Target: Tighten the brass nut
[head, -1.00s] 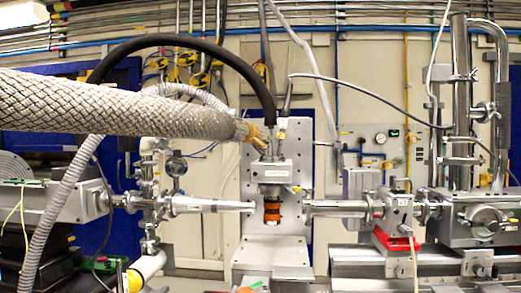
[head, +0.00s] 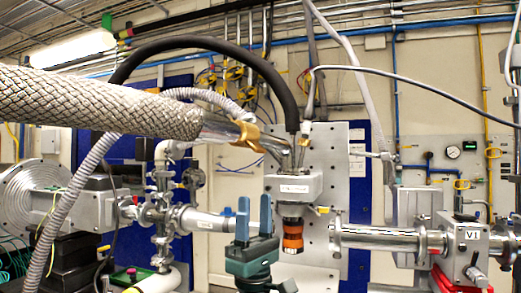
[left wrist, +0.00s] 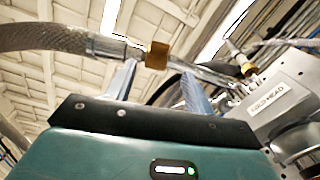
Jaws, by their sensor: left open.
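The brass nut (head: 247,135) sits at the end of the thick braided hose (head: 110,103), where it meets the metal fitting by the cold head (head: 293,187). In the left wrist view the nut (left wrist: 157,55) shows beyond and between my fingertips, apparently not gripped. My left gripper (head: 254,203) points up with two blue fingers, open and empty, below the nut in the head view. Its fingers also show in the left wrist view (left wrist: 159,72). The cold head's labelled block (left wrist: 275,105) is at the right there. My right gripper is in neither view.
A black curved hose (head: 205,43) arches over the nut. A grey corrugated hose (head: 85,165) hangs at the left. Steel beam pipes (head: 380,237) run on both sides of the cold head, with a plate (head: 335,180) behind it.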

